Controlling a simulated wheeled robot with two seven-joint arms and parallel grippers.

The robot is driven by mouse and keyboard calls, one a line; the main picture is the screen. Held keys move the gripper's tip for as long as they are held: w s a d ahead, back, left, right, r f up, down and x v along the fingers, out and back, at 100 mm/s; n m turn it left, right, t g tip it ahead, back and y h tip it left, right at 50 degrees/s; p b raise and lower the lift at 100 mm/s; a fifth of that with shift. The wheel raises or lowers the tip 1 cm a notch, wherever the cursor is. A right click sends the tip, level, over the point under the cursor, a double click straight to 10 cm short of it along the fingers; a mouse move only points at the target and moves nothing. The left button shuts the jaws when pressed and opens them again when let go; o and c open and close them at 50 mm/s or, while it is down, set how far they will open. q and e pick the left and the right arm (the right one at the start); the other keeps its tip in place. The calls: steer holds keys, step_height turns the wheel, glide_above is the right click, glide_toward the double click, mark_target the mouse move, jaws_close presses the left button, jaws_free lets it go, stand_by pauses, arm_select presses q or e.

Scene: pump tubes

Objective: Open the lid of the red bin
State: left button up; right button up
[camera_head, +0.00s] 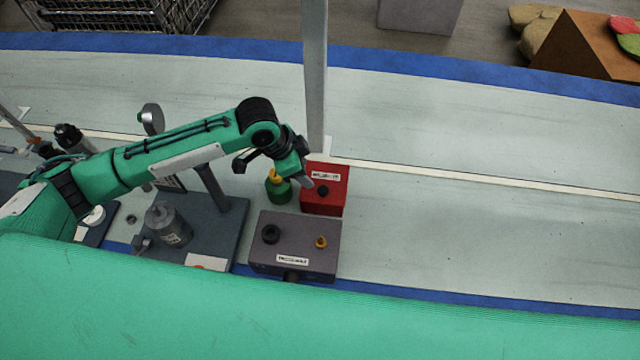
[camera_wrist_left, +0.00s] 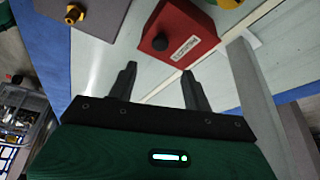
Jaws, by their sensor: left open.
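The red bin (camera_head: 328,203) stands on the pale table right of centre in the head view. Its lid looks shut, with a white label and a black knob (camera_head: 323,191) on it. The wrist view shows the red bin (camera_wrist_left: 195,18) at the top, with its black knob (camera_wrist_left: 159,42) just beyond the fingertips. My left gripper (camera_head: 304,172) is over the bin's upper left part in the head view. In the wrist view the left gripper (camera_wrist_left: 159,70) is open with nothing between its fingers, apart from the knob. My right gripper is not in view.
A grey box (camera_head: 284,231) with black and yellow knobs stands in front of the bin. A green bottle (camera_head: 279,191) with a yellow top is left of it. A pale post (camera_head: 315,80) rises behind the bin. The table to the right is clear.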

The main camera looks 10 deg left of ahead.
mark_target(323, 189)
arm_select(q)
steer(key=x, duration=1)
steer(key=shift+w+d+f, duration=0.1)
steer(key=shift+d+f, duration=0.1)
steer(key=shift+f, duration=0.1)
steer(key=shift+r, duration=0.1)
jaws_close()
